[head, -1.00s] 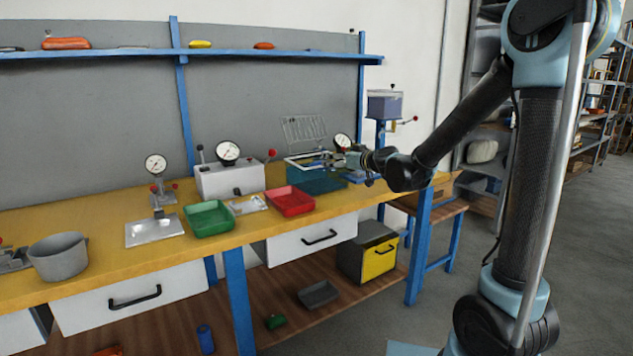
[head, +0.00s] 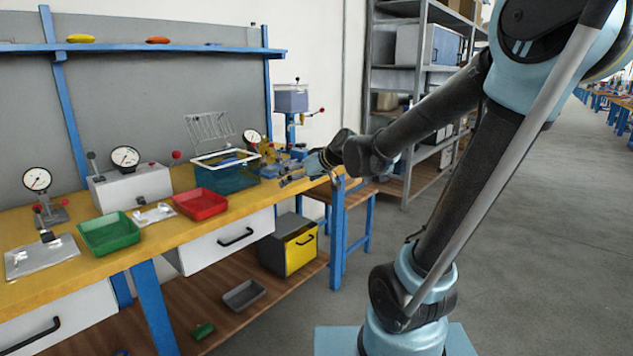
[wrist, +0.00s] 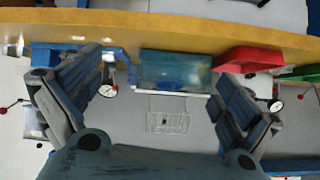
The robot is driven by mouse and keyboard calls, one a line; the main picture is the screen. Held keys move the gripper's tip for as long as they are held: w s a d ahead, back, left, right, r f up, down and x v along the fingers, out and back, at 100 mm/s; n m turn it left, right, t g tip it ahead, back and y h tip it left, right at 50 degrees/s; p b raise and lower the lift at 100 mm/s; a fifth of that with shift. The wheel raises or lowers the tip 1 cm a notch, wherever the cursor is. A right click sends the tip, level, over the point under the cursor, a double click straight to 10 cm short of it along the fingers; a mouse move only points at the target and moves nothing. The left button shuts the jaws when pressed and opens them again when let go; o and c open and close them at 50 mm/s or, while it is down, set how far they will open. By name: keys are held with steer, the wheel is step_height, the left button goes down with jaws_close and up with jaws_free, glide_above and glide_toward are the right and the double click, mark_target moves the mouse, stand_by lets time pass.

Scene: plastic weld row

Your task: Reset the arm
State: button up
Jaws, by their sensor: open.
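My arm stretches from the right side of the head view to the right end of the yellow workbench (head: 75,262). My gripper (head: 292,180) is by the bench's right end, small in the head view, with the teal bin (head: 226,180) to its left. In the wrist view my gripper (wrist: 170,95) has its two fingers wide apart. The teal bin (wrist: 175,70) shows between and beyond the fingers, with a wire rack (wrist: 168,122) near it. I see nothing held between the fingers.
A red tray (head: 200,204), a green tray (head: 109,233) and a gauge box (head: 130,188) stand on the bench. A purple-topped press (head: 291,100) stands behind my gripper. A grey shelf unit (head: 408,70) is at the back. Open floor (head: 520,220) lies to the right.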

steer(key=s+d+f+m+g+h, duration=0.2)
steer(key=s+d+f+m+h, duration=0.2)
steer(key=s+d+f, duration=0.3)
steer(key=s+d+f+m+g+h, duration=0.3)
steer(key=s+d+f, duration=0.4)
steer(key=s+d, duration=1)
steer(key=shift+s+d+f+m+h, duration=0.2)
steer(key=shift+d+m+h, duration=0.3)
steer(key=shift+d+h, duration=0.3)
steer(key=shift+w, duration=0.15)
steer(key=shift+w+f, duration=0.2)
steer(key=shift+w, duration=0.15)
steer(key=shift+c, duration=0.3)
